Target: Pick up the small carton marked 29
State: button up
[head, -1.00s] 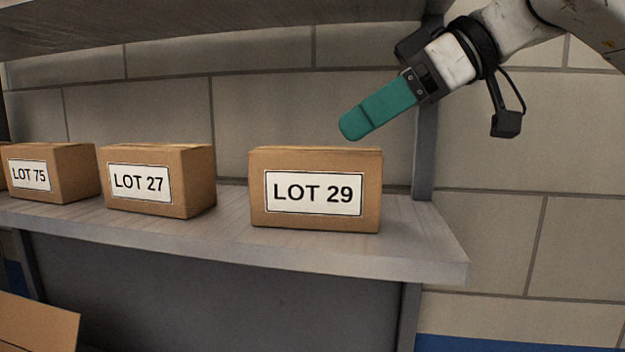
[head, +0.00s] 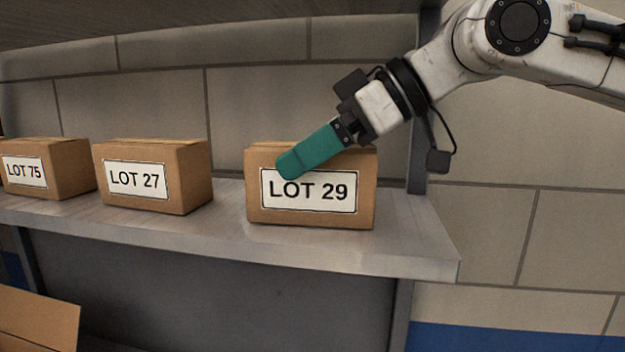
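The small carton marked LOT 29 (head: 311,216) stands upright on the shelf, at the right end of the row. It is brown cardboard with a white label on its front face. My gripper (head: 290,166) has teal fingers and reaches down from the upper right. In the picture its fingertip overlaps the carton's top edge and the upper left of the label. I see the fingers from the side as one shape, so the gap between them is hidden. I cannot tell whether they touch the carton.
Cartons LOT 27 (head: 155,178) and LOT 75 (head: 48,168) stand to the left on the same shelf (head: 420,240). A shelf board (head: 200,25) hangs above, and an upright post (head: 422,110) stands behind at right. An open cardboard box (head: 40,318) is at lower left.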

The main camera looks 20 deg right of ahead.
jog(key=c, duration=1)
jog(key=shift+r, duration=0.2)
